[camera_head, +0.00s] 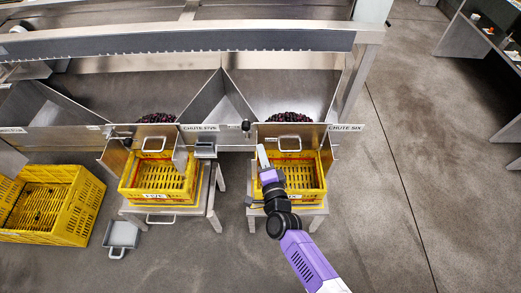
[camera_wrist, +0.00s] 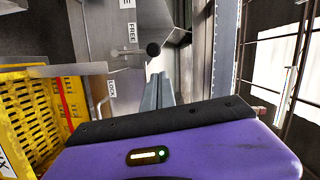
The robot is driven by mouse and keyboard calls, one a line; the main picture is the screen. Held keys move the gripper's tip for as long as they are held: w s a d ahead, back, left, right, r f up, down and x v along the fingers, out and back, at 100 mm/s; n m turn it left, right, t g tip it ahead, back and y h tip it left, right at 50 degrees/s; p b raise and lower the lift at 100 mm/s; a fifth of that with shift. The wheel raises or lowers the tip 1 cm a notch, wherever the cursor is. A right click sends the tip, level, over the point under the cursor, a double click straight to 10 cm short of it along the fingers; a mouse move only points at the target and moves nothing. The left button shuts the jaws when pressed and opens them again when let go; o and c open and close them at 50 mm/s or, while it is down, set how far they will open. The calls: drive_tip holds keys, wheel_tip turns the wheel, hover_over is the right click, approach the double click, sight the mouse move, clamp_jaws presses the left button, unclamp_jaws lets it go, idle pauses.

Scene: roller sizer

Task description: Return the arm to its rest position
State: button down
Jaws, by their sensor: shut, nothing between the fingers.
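My arm, purple and black, comes up from the bottom right of the head view. My gripper (camera_head: 262,152) is over the left side of the yellow crate (camera_head: 318,193) under chute six. In the wrist view my gripper's fingers (camera_wrist: 158,88) are together with nothing between them. They point toward a steel panel with a black knob (camera_wrist: 153,49) and the labels FREE and LOCK. The knob also shows in the head view (camera_head: 246,126), left of chute six's gate. Part of the crate is hidden behind my arm.
Another yellow crate (camera_head: 134,199) stands under chute five. An empty yellow crate (camera_head: 86,205) and a grey scoop-like tray (camera_head: 121,233) are on the floor at the left. Dark fruit (camera_head: 289,117) lies behind the gate of chute six. The floor at the right is open.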

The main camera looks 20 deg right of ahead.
idle(0.3)
wheel_tip(320, 180, up, 6)
drive_tip(key=s+n+t+y, duration=0.1)
drive_tip(key=s+n, duration=0.1)
drive_tip(key=n, duration=0.3)
drive_tip(key=s+d+r+n+g, duration=0.1)
drive_tip(key=s+d+r+n, duration=0.1)
drive_tip(key=s, duration=1.1)
drive_tip(key=s+d+r+n+g, duration=0.1)
drive_tip(key=s+r+n, duration=0.4)
drive_tip(key=s, duration=0.9)
drive_tip(key=s+d+r+n+g, duration=0.1)
drive_tip(key=s+d+r+n, duration=0.3)
drive_tip(key=s, duration=1)
wheel_tip(320, 180, up, 2)
drive_tip(key=shift+g+h, duration=0.3)
drive_tip(key=shift+d, duration=0.1)
